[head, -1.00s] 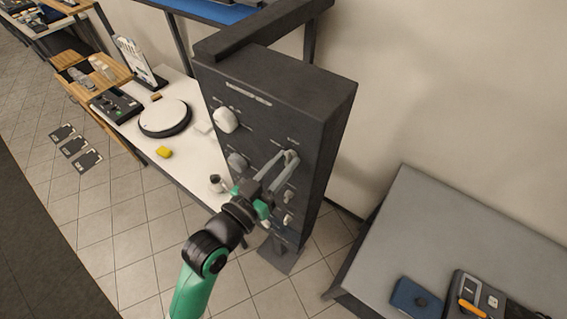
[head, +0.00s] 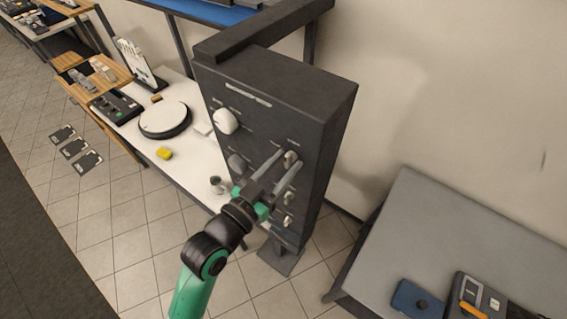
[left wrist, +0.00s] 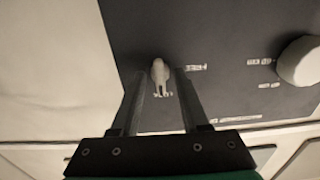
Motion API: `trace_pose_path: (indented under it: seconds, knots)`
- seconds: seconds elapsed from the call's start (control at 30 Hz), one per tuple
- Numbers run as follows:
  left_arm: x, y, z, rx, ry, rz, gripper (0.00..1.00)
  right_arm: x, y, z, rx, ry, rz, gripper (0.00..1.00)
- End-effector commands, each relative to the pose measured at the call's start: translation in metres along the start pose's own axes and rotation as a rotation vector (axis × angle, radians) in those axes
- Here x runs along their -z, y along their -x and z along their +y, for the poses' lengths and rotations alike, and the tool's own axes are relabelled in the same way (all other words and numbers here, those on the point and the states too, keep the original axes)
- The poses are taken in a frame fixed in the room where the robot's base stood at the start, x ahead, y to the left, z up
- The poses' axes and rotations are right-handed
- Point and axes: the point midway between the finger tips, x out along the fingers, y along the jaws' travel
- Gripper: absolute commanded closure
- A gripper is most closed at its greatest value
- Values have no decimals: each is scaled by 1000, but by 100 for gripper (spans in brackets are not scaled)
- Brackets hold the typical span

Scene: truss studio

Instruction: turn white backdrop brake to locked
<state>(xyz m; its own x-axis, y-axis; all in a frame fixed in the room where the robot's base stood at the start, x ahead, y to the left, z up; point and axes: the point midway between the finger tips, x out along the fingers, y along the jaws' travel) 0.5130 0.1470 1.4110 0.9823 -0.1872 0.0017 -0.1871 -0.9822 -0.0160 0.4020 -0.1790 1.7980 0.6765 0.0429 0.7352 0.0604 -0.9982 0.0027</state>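A dark upright panel (head: 262,125) carries several pale knobs. The small white knob (head: 291,159) at its upper right is by my left gripper (head: 286,160); which backdrop its label names is too small to read. My left gripper is open, with its fingers spread at either side of this knob. In the left wrist view the knob (left wrist: 160,72) shows at the fingertips, between the two fingers (left wrist: 160,78), with a gap to each. Its narrow end points down the picture toward a small label. My right gripper is out of view.
A large white knob (head: 225,121) and a grey knob (head: 237,163) sit left on the panel; smaller knobs (head: 288,198) sit below. A white table (head: 190,172) with a round turntable (head: 166,119) stands left. A grey table (head: 440,235) stands right.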

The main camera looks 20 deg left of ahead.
Motion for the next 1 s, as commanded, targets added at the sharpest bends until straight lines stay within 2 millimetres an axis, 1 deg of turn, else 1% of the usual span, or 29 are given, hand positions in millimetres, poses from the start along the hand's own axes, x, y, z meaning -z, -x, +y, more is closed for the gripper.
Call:
trace_pose_path:
  seconds: [0.17, 0.27, 0.37, 0.6, 0.7, 0.83, 1.0]
  knots:
    - [-1, 1, 0, 0, 1, -1, 55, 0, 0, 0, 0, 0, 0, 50]
    - [-2, 8, 0, 1, 1, -1, 55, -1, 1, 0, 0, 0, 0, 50]
    - [-2, 25, 0, 1, 1, -1, 55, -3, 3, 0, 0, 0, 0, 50]
    - [-3, 83, 0, 2, 1, -1, 55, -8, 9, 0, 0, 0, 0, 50]
    - [-2, 101, -1, 2, 1, -2, 55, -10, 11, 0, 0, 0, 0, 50]
    - [-1, 114, 0, 1, 0, 0, 55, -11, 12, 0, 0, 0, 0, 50]
    - [0, 117, 0, 0, 0, -1, 55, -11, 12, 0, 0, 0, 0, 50]
